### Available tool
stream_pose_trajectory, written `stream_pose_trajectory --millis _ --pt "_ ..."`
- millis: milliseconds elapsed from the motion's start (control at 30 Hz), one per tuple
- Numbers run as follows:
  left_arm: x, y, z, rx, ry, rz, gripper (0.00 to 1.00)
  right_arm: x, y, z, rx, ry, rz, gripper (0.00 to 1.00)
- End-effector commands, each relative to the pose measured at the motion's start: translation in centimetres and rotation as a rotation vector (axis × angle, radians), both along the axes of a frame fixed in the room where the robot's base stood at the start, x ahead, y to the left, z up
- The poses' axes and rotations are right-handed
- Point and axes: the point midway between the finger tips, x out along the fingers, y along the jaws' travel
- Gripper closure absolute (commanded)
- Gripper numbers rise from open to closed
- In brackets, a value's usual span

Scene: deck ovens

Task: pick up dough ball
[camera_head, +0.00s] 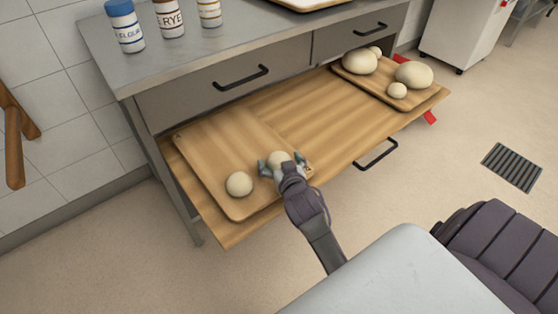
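Two pale dough balls lie on the left wooden board, which rests on a pulled-out wooden shelf. One dough ball (239,184) sits alone near the front left of the board (215,145). The other dough ball (278,159) is between the fingers of my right gripper (282,164). The fingers are spread on either side of this ball, and the gripper hides its near side. I cannot make out firm contact. My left gripper is not in view.
A second board (423,101) at the right of the wooden shelf (320,120) holds several dough balls. Jars, including a rye jar (169,19), stand on the steel counter (95,35) above. A black handle (376,154) juts out from the shelf front.

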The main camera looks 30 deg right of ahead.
Motion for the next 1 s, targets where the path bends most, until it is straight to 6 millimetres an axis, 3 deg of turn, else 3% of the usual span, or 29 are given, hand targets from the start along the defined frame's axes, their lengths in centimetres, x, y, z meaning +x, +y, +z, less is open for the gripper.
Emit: stream_pose_trajectory --millis 33,333,633,867,967,1000 --pt "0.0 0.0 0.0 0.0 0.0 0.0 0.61 0.0 0.0 0.0 0.0 0.0 0.0 0.15" --pt "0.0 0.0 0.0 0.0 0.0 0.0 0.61 0.0 0.0 0.0 0.0 -0.001 0.0 0.63" --pt "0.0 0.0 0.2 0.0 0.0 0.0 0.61 0.0 0.0 0.4 0.0 -0.001 0.0 0.63" --pt "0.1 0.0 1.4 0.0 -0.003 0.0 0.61 0.0 -0.1 2.8 -0.002 -0.002 -0.001 0.63" --pt "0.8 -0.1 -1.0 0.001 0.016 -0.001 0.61 0.1 -0.1 4.5 0.0 -0.004 0.0 0.63" --pt "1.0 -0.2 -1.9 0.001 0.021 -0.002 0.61 -0.1 -0.9 5.0 -0.007 -0.001 -0.002 0.63"
